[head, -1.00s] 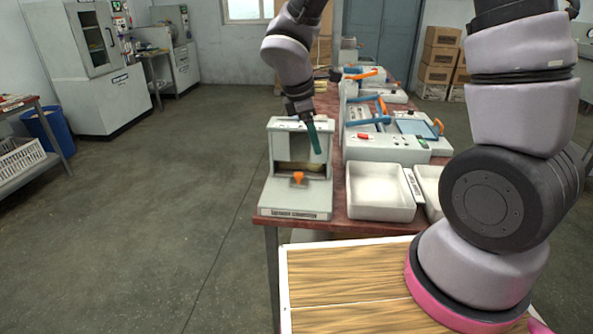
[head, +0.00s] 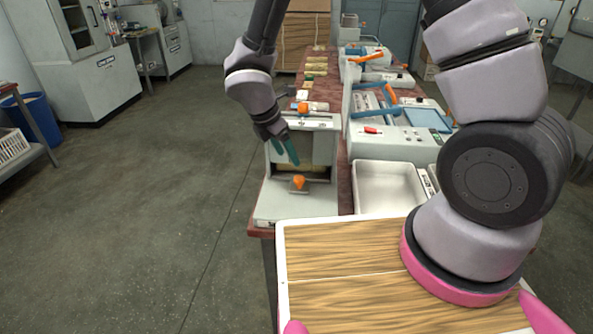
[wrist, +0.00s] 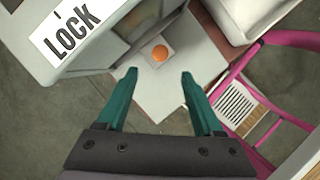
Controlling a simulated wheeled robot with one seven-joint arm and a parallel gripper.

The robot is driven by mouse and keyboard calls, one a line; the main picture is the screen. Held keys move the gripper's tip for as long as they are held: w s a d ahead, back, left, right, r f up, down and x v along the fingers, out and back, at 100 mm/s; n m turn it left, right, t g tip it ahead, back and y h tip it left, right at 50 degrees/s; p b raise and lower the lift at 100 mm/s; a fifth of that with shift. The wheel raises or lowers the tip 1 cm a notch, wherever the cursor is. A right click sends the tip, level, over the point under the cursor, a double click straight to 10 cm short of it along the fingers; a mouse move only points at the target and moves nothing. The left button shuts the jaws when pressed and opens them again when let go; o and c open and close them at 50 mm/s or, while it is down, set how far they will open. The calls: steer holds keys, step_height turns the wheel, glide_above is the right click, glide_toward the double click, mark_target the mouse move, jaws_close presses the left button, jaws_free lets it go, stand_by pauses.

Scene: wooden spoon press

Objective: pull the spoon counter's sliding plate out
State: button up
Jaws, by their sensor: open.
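The spoon counter (head: 325,125) is a grey box with an open front on the table. Its sliding plate (head: 307,187) is small and grey, low at the front, and carries an orange knob (head: 298,182). The knob and plate also show in the wrist view, the knob (wrist: 160,53) just beyond my fingertips and the plate (wrist: 177,47) around it. My gripper (head: 287,159) has teal fingers, open and empty, pointing down in front of the counter's opening. In the wrist view the gripper (wrist: 158,75) has its fingers apart, with the knob lined up between them and nothing touching.
A white tray (head: 385,210) stands right of the counter. Behind it is a grey machine with blue handles (head: 395,145). A LOCK label (wrist: 72,32) is on the housing at the left of the wrist view. Open floor (head: 150,210) lies to the left.

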mark_target(298, 178)
steer(key=x, duration=1)
jaws_close()
steer(key=shift+r, duration=0.1)
stand_by(1.1)
